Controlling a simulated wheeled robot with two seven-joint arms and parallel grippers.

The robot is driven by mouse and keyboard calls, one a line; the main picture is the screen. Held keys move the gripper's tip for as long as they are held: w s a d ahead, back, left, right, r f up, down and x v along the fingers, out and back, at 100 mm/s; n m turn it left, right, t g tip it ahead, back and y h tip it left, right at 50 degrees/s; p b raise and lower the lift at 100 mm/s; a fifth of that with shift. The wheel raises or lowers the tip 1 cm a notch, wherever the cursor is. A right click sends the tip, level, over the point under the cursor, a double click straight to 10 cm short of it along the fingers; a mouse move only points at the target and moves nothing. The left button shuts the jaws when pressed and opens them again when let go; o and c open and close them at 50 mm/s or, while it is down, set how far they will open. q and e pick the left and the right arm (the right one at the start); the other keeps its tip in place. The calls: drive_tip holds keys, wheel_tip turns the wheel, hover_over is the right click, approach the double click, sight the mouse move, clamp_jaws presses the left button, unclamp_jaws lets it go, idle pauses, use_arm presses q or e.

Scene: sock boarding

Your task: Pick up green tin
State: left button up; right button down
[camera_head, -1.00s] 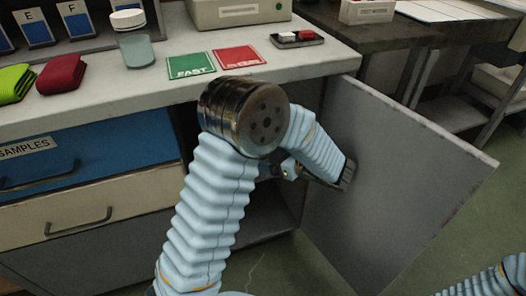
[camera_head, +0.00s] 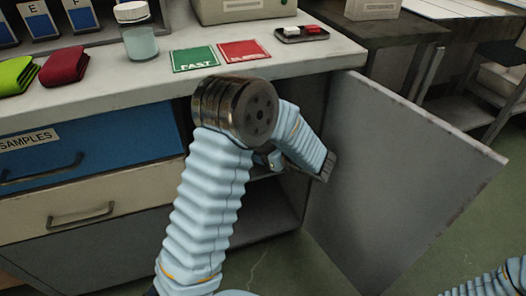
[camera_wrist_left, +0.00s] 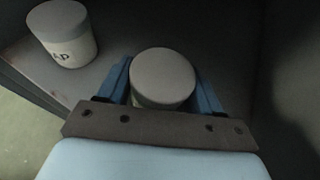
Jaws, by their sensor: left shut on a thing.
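My left gripper (camera_wrist_left: 163,88) is shut on a round tin (camera_wrist_left: 163,70) in the left wrist view, with one blue finger on each side. The tin's pale grey lid faces the camera; only a thin, faintly greenish strip of its side shows, so its colour is hard to tell. In the head view my left arm reaches into the open cabinet under the counter, and its fingers and the tin are hidden there. My right gripper is out of view; only a bit of my right arm shows at the lower right.
A second lidded tin (camera_wrist_left: 70,45) with dark letters stands on the cabinet shelf (camera_wrist_left: 45,75), left of the held one. The open grey cabinet door (camera_head: 400,180) stands right of my arm. Drawers (camera_head: 85,150) are on the left. A jar (camera_head: 140,42) and colour cards are on the counter (camera_head: 110,85).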

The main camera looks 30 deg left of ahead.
use_arm(q)
drive_tip(key=shift+c, duration=0.6)
